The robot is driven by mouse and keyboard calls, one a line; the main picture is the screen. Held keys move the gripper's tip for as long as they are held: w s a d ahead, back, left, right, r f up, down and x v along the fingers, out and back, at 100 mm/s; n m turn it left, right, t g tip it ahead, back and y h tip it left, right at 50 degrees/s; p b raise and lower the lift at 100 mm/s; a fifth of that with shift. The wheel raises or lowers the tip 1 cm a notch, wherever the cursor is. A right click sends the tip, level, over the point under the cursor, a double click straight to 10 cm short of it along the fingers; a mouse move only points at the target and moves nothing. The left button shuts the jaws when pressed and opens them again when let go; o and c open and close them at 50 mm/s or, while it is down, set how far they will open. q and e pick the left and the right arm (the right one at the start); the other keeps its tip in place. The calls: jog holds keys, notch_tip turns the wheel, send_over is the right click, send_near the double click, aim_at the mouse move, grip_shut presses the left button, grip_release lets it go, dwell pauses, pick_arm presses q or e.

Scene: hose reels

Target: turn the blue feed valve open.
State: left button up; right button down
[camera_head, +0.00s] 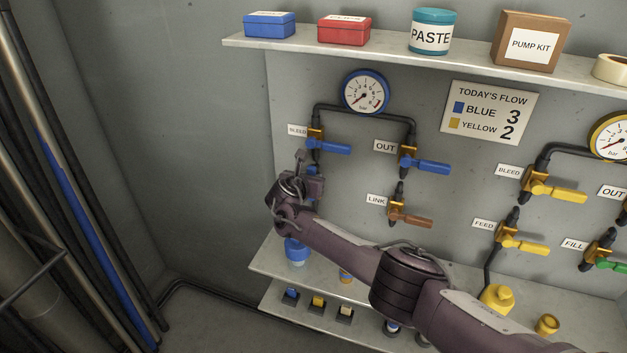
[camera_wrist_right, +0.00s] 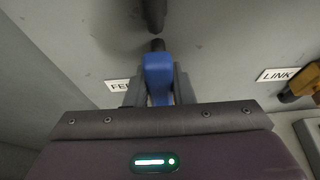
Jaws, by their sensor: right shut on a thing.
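The blue feed valve is mostly hidden behind my right gripper (camera_head: 312,186) in the head view. In the right wrist view its blue handle (camera_wrist_right: 158,76) sits between the two fingers of my right gripper (camera_wrist_right: 159,88), which are shut on it. A dark pipe runs just above the handle. The feed label (camera_wrist_right: 117,86) is partly covered by the left finger. I cannot tell how far the handle is turned. My left gripper is not in view.
The blue bleed handle (camera_head: 336,148) is close above my right gripper. The blue out handle (camera_head: 433,167) and orange-brown link handle (camera_head: 411,217) are to its right. A lower shelf (camera_head: 262,262) with a blue bottle (camera_head: 296,252) is below my arm.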

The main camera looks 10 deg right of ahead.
jog(key=shift+f, duration=0.15)
jog(key=c, duration=1.2)
grip_release()
jog(key=shift+a, duration=0.1)
jog(key=shift+c, duration=0.2)
jog(key=shift+s+a+r+p, duration=0.25)
jog(key=shift+s+r+p, duration=0.1)
jog(key=shift+r+p, duration=0.05)
jog(key=p+v, duration=0.1)
jog(key=v, duration=0.5)
jog(key=shift+s+a, duration=0.25)
jog(key=shift+s, duration=0.05)
jog(key=shift+f, duration=0.1)
